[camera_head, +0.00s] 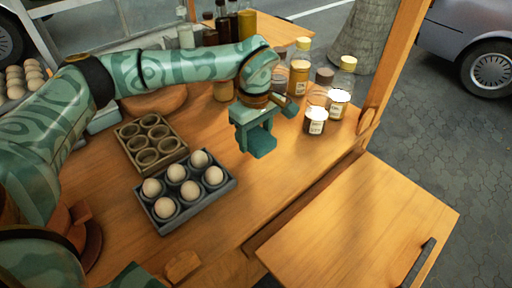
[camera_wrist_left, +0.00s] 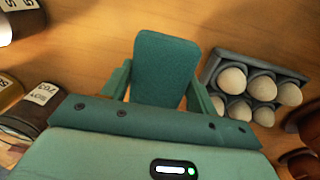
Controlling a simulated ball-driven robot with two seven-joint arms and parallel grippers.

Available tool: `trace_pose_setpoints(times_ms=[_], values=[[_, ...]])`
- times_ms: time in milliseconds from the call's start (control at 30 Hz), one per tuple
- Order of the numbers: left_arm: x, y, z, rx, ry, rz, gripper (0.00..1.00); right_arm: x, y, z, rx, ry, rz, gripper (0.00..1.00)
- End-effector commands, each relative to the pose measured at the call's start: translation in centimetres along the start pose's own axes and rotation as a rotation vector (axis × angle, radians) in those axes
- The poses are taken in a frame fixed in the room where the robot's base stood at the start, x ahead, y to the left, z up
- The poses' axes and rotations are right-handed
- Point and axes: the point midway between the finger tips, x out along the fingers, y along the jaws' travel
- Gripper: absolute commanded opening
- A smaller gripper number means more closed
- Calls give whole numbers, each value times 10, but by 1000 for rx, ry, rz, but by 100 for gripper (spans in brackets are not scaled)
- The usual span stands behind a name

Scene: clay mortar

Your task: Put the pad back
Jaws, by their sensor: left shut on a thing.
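A flat teal pad (camera_head: 262,143) with rounded corners hangs below my left gripper (camera_head: 256,130) in the head view. In the left wrist view the pad (camera_wrist_left: 166,68) sits between the two teal fingers of the gripper (camera_wrist_left: 160,88), which is shut on it. The pad's colour nearly matches the fingers. The gripper holds it over the wooden counter (camera_head: 225,215), right of the eggs and left of the jars. The pad's inner end is hidden by the gripper. My right gripper does not show.
A grey tray (camera_head: 228,187) with several eggs and an empty brown egg tray (camera_head: 124,150) stand left of the gripper. Labelled jars (camera_head: 314,122) stand to its right, bottles (camera_head: 246,24) behind. The counter's front is mostly clear. A lower wooden panel (camera_head: 350,225) lies at front right.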

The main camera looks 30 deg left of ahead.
Motion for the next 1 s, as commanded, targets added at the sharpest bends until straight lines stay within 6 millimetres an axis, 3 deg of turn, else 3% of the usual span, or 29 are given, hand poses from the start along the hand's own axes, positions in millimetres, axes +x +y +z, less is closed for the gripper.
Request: trace_pose_setpoints(times_ms=[33,267,500,867,900,967,1000], values=[[11,4,-5,-2,-1,-2,40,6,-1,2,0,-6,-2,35],[23,12,-15,2,0,2,40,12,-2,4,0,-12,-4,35],[62,14,-19,2,-2,-3,40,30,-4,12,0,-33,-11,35],[60,14,-19,2,1,2,40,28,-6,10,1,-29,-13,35],[60,14,-19,2,1,2,67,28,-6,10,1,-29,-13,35],[60,14,-19,2,1,2,80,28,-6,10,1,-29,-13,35],[60,14,-19,2,1,2,80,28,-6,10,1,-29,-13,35]])
